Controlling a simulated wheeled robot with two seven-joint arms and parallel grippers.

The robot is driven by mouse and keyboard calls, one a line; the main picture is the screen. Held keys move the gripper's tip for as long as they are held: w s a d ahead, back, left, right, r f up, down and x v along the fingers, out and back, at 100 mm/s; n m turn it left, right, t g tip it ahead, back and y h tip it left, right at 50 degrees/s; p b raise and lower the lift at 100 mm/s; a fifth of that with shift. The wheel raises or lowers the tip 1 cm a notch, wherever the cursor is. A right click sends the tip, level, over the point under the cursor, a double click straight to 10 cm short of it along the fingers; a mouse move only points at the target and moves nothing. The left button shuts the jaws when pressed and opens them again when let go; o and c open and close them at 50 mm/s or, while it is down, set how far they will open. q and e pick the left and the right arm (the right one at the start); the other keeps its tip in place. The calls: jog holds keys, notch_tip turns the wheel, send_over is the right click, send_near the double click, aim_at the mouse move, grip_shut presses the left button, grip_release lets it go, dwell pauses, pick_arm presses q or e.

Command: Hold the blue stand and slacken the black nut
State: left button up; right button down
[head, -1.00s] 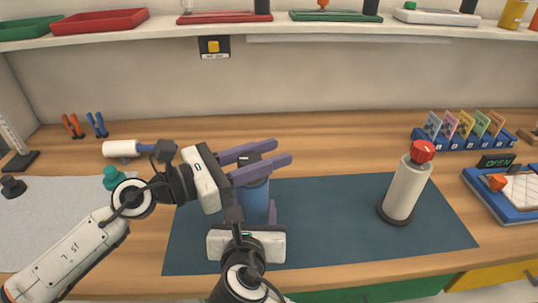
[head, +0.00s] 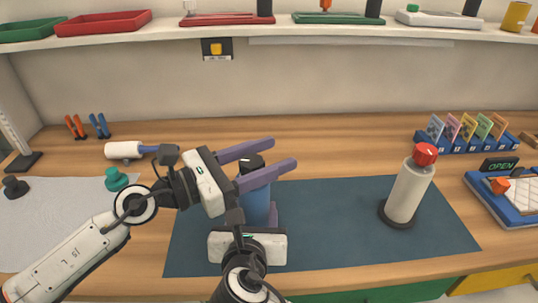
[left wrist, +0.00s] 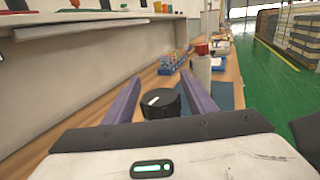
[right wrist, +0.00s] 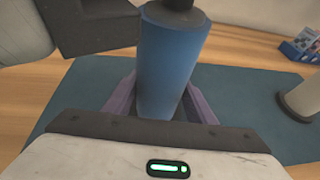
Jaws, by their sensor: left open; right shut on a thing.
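The blue stand (head: 257,203) stands upright on the dark blue mat. It also fills the middle of the right wrist view (right wrist: 170,65). The black nut (head: 252,162) sits on top of the stand and shows with a white mark in the left wrist view (left wrist: 160,103). My left gripper (head: 283,155) is open, its purple fingers on either side of the nut with gaps showing. My right gripper (right wrist: 160,100) is shut on the stand's lower part; in the head view its wrist stands in front of the stand and hides part of it.
A pale cylinder with a red cap (head: 408,190) stands on the mat (head: 330,230) to the right. A blue rack of coloured cards (head: 462,138) is at the back right. A white roller (head: 124,150) and teal knob (head: 116,179) lie left, near my left arm.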

pick_arm(q)
jog(key=v, duration=1.2)
jog(key=shift+w, duration=0.1)
